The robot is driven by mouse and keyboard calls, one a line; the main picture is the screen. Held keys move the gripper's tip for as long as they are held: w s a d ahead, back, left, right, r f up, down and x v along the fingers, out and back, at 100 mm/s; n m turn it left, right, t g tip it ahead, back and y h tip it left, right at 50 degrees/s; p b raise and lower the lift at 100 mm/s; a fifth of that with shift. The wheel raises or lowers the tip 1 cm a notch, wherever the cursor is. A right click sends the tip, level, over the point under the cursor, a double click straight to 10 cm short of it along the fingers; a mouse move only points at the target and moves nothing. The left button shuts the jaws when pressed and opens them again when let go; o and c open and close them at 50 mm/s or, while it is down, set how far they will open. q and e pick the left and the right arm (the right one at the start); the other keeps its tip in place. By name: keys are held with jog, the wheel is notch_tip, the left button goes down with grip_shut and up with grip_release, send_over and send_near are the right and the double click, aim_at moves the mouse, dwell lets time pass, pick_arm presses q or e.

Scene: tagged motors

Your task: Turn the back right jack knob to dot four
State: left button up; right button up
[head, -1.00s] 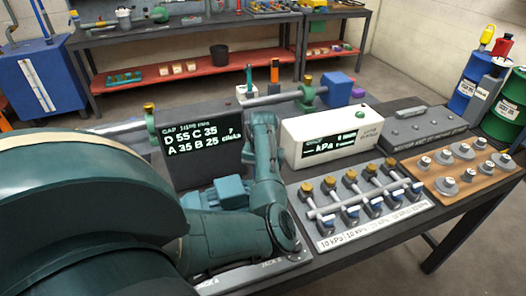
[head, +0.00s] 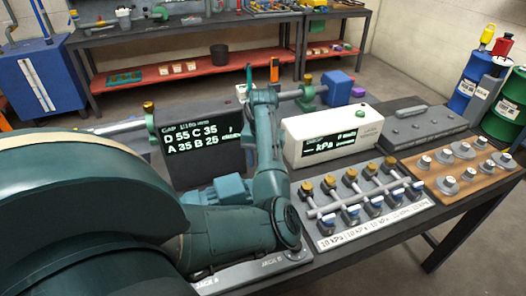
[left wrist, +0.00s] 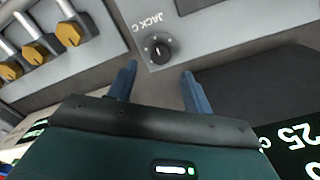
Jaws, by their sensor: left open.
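In the left wrist view, the jack C knob (left wrist: 157,48) is a small black dial with a pale pointer line, set in a grey plate beside an upside-down "JACK C" label. Dots lie around it, too small to count or tell apart. My left gripper (left wrist: 160,86) is open and empty. Its two blue fingers are short of the knob in the picture, one to each side of its line; I see no contact. In the head view my left arm hides the knob and the fingertips. The black display (head: 200,140) reads D 55, C 35, A 35, B 25. My right gripper is in neither view.
A white kPa gauge box (head: 330,135) stands right of my arm. A valve panel (head: 325,243) with brass-topped valves lies in front of it. A wooden board (head: 445,190) with grey weights and a dark lidded case (head: 420,128) are farther right.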

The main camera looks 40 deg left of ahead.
pick_arm(q)
notch_tip(320, 180, up, 8)
jog(key=shift+f, duration=0.25)
dwell(0.5)
